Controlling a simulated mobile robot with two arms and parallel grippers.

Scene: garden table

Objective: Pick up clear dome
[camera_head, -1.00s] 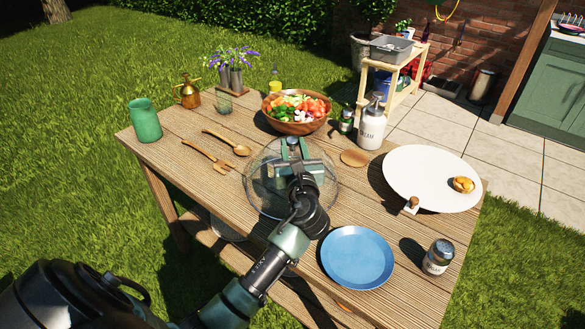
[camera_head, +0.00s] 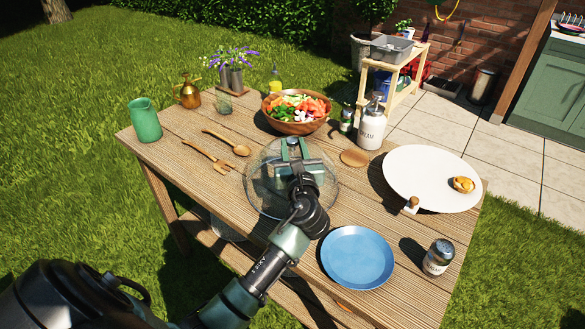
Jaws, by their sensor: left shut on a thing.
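The clear dome (camera_head: 262,192) is a round see-through cover near the middle of the wooden table, in the head view. My left gripper (camera_head: 291,148) is over the dome and shut on it near its top; the arm and gripper hide the dome's middle and the exact grip point. I cannot tell whether the dome's rim touches the table. My right gripper is not in view.
A salad bowl (camera_head: 297,112) stands just behind the dome. A wooden spoon (camera_head: 227,143) and fork (camera_head: 206,156) lie left. A white round board (camera_head: 430,178) is right, a blue plate (camera_head: 357,257) in front, and a cream dispenser (camera_head: 371,128) behind right.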

